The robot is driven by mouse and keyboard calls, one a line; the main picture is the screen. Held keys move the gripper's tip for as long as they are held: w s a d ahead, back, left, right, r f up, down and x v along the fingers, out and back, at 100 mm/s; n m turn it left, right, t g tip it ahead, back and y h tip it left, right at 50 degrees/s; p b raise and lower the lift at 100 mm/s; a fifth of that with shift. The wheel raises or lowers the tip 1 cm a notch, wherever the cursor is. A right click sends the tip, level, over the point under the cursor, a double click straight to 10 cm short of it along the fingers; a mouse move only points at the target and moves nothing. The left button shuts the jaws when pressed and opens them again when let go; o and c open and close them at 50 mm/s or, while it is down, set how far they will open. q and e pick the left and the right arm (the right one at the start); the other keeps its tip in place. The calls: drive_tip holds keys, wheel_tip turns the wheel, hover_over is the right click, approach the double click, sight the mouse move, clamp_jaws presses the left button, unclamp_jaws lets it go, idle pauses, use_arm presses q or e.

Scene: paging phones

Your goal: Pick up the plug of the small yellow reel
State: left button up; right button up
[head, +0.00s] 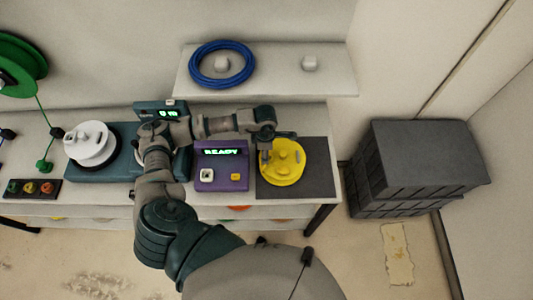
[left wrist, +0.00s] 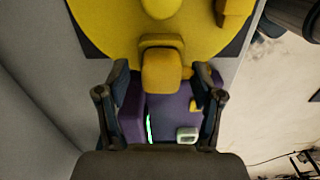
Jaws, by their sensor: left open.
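The small yellow reel (head: 288,166) lies on a dark mat at the right end of the bench. My left gripper (head: 265,150) reaches over its left edge in the head view. In the left wrist view the reel is a yellow disc (left wrist: 205,35), and a blocky yellow plug (left wrist: 162,72) sits at its near edge. The left gripper (left wrist: 162,82) is open, with one finger on each side of the plug; I cannot tell whether they touch it. In the head view the gripper largely hides the plug. My right gripper is not in view.
A purple box (head: 209,180) reading READY stands left of the dark mat (head: 322,155). A white reel (head: 90,145) is further left. A shelf (head: 335,85) with a blue cable coil (head: 222,84) is behind. Dark crates (head: 412,160) stand right of the bench.

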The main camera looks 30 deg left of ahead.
use_arm(q)
drive_tip(key=c, duration=1.3)
drive_tip(key=shift+o, duration=0.2)
drive_tip(key=shift+r, duration=0.1)
